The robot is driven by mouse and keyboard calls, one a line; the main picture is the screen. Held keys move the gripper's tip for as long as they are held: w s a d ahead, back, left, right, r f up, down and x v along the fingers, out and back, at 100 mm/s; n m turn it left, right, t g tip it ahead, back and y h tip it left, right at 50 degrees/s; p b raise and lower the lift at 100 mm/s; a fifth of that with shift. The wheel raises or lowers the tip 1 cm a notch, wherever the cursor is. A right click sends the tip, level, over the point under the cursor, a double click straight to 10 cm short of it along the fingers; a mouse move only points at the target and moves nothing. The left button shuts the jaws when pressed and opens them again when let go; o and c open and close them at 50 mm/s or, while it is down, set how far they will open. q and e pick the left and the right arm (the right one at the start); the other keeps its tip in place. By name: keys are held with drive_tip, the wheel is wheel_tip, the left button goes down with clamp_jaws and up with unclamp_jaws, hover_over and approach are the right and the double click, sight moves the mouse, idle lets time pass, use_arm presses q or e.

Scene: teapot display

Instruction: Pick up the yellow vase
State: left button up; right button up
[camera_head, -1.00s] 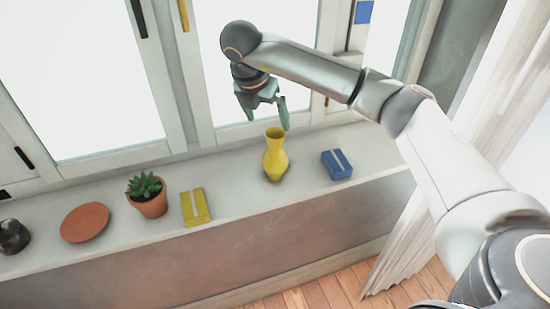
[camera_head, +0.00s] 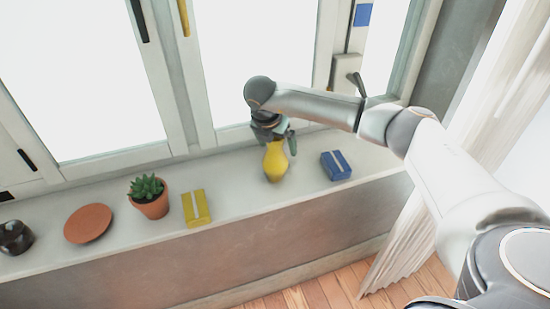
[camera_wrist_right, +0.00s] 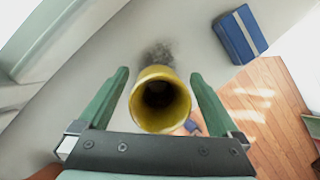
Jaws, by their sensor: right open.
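The yellow vase (camera_head: 276,163) stands upright on the windowsill. My right gripper (camera_head: 276,142) has come down over it from above and hides its top in the head view. In the right wrist view the round mouth of the vase (camera_wrist_right: 160,101) lies between the two green fingers of the gripper (camera_wrist_right: 160,88). The fingers are open, with a gap on each side of the vase. My left gripper does not show.
On the sill (camera_head: 240,200), a blue box (camera_head: 336,165) lies right of the vase. To the left are a yellow box (camera_head: 196,207), a potted plant (camera_head: 149,195), a terracotta plate (camera_head: 88,223) and a dark pot (camera_head: 14,237). The window (camera_head: 190,120) is close behind.

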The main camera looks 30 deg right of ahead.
drive_tip(key=shift+r, duration=0.1)
clamp_jaws()
idle(0.7)
